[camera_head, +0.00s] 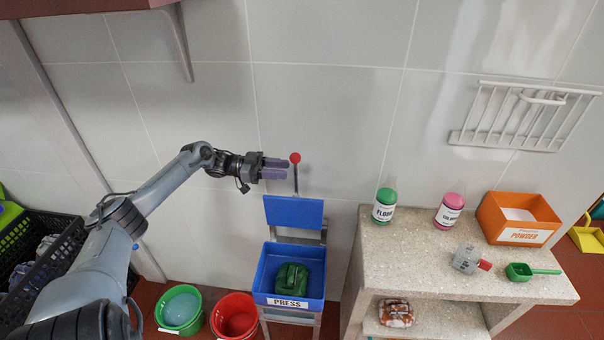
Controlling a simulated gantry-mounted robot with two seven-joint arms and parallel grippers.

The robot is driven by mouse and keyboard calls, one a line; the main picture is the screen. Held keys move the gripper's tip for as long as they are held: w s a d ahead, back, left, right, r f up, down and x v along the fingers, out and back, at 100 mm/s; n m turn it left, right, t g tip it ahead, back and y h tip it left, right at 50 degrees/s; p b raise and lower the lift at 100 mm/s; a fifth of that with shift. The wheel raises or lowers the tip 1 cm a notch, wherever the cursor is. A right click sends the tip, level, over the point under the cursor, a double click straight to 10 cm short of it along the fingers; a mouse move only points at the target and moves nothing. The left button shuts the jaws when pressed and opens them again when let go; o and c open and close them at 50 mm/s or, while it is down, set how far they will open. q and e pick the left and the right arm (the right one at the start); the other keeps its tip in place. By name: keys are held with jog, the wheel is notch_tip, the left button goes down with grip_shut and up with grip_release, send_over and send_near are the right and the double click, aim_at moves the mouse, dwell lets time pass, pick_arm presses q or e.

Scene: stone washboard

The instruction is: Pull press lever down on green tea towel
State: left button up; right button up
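The press (290,302) is a blue tray with a label reading PRESS, on a grey frame. A folded green tea towel (292,278) lies in the tray. A blue plate (293,211) stands above the back of the tray. The press lever (295,178) is a thin upright rod with a red ball knob (295,158) on top. My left gripper (287,169) points right, with its purple-grey fingers just left of the lever, close to the knob. A gap shows between the fingers; whether they touch the rod is unclear. My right gripper is out of view.
A stone counter (420,238) on the right holds a green jar (384,207), a pink jar (449,211), an orange powder box (518,219) and a green scoop (532,272). A green bucket (180,311) and red bucket (235,316) stand left of the press.

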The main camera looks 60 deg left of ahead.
pick_arm(q)
jog(key=x, duration=0.7)
jog(key=shift+b, duration=0.45)
jog(key=shift+c, duration=0.5)
grip_shut()
